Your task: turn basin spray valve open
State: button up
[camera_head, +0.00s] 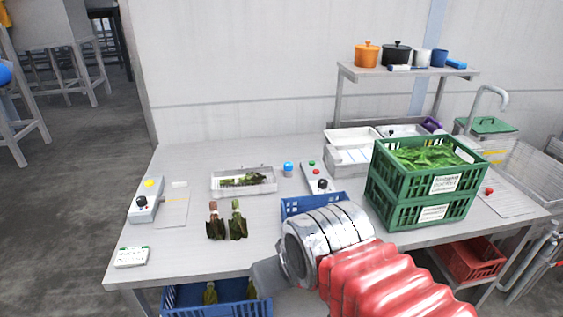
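A curved metal spout (489,96) stands at the back right, beside a green-topped box. A small red knob (488,191) sits on a flat plate at the right of the table. A grey control box (318,178) with a black knob and small red and green buttons stands mid-table. Another grey box (146,200) with a yellow button and a dark knob stands at the left. I cannot tell which knob is the basin spray valve, or its setting. My gripper (266,279) is at the table's front edge, well apart from these knobs; its fingers are not clear.
Stacked green crates (420,212) with leafy greens stand between my arm and the right side. A blue crate (296,206) is partly behind my arm. A clear tray (224,183) and two dark leafy bunches (236,226) lie left of centre. The table's front left is mostly clear.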

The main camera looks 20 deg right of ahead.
aim_at(287, 165)
jog(key=z, duration=0.05)
jog(key=i, duration=1)
jog(key=u, duration=0.05)
